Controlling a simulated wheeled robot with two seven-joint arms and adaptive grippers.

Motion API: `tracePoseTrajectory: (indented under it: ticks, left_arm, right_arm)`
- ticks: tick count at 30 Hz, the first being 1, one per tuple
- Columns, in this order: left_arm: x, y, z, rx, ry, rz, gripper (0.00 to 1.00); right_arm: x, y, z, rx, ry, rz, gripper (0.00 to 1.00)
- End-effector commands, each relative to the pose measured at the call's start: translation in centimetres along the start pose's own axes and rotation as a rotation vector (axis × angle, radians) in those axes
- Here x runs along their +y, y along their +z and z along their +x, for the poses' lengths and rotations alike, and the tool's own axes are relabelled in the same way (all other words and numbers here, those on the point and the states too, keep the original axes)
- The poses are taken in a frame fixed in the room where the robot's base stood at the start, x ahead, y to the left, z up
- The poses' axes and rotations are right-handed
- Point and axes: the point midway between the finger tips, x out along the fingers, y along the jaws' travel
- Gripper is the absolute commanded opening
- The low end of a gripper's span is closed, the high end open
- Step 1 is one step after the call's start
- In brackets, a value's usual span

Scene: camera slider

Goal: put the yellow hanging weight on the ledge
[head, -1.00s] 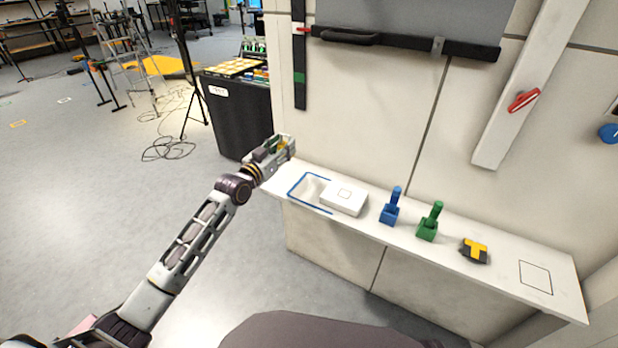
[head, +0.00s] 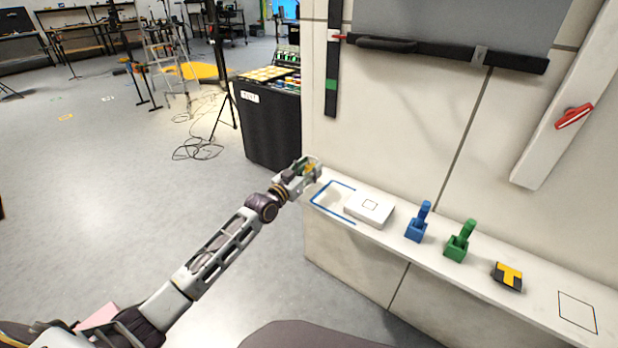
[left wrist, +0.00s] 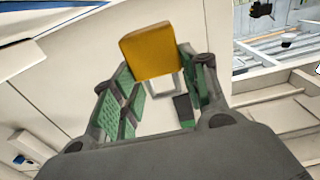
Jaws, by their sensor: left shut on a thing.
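The yellow weight (left wrist: 148,52) is an orange-yellow block between the green-padded fingers of my left gripper (left wrist: 150,85) in the left wrist view. A small yellow patch of it (head: 309,168) shows at my left gripper (head: 312,165) in the head view. My left gripper is shut on it. The white ledge (head: 480,282) runs along the wall; my gripper is at its far left end, and I cannot tell how high above it. The weight's lower part is hidden. My right gripper is out of view.
On the ledge are a blue bracket outline (head: 318,195), a white box (head: 370,208), a blue handled block (head: 418,225), a green one (head: 460,243), a black-and-yellow block (head: 508,276) and an empty black outline (head: 577,312). A black bin (head: 270,125) stands beyond.

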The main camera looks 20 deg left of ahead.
Motion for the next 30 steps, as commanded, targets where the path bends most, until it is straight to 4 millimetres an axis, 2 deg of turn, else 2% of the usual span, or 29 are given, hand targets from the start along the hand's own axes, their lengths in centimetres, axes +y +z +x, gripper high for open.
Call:
tracePoseTrajectory:
  ticks: [5,9,13,24,25,30]
  left_arm:
    - [0.0,2.0,-0.1,0.0,0.0,0.0,0.11]
    - [0.0,3.1,-0.1,0.0,0.0,0.001,0.11]
    - [0.0,3.3,-0.1,0.002,0.0,0.0,0.11]
    - [0.0,3.5,-0.1,0.002,0.0,0.001,0.11]
    - [0.0,3.6,-0.1,-0.001,0.0,0.0,0.47]
    - [0.0,3.6,-0.1,-0.001,0.0,0.0,0.66]
  right_arm:
    - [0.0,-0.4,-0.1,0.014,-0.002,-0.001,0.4]
    - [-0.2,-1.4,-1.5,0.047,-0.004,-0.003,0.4]
    - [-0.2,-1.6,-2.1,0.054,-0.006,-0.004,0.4]
    - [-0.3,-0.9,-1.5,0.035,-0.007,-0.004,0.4]
    - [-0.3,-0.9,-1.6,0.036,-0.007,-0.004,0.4]
    - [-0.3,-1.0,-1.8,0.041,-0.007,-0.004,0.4]
